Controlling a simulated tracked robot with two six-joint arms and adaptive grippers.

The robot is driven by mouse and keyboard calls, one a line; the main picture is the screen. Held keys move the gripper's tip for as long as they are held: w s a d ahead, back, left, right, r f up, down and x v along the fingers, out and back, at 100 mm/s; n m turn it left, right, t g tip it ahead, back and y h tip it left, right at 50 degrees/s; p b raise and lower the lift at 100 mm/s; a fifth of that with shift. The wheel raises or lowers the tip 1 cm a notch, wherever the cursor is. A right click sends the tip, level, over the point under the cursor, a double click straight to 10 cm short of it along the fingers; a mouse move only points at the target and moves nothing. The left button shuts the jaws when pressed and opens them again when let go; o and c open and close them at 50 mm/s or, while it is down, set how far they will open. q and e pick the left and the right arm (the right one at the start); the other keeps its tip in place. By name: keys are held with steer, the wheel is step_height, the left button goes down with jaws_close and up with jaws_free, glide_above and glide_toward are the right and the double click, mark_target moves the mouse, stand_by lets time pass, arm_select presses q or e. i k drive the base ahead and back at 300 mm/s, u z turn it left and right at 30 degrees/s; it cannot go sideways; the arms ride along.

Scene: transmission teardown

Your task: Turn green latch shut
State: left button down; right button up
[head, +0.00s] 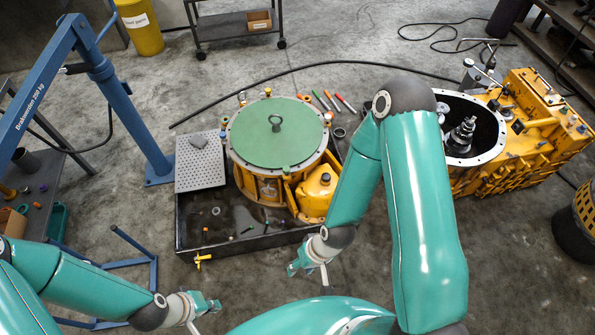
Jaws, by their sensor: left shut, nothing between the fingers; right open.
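A round green cover (272,140) with a dark lifting eye in its middle lies on the yellow transmission housing (268,188). A small green tab (287,169) shows at the cover's front edge; it may be the green latch, but it is too small to tell how it is turned. Other small coloured pieces sit around the rim. My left gripper (208,304) is shut and empty at the bottom left, over the floor and well short of the housing. My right gripper (298,268) is open, in front of the tray and apart from the housing. My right arm hides the area right of the housing.
The housing stands in a black tray (225,247) with a perforated plate (200,165) on its left. Several coloured markers (332,100) lie behind it. A blue crane (110,85) stands left. An opened yellow gearbox (530,130) is at right. Floor in front is mostly clear.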

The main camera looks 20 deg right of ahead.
mark_target(286, 169)
steer(key=u, duration=0.15)
steer(key=i, duration=0.95)
steer(key=z, duration=0.05)
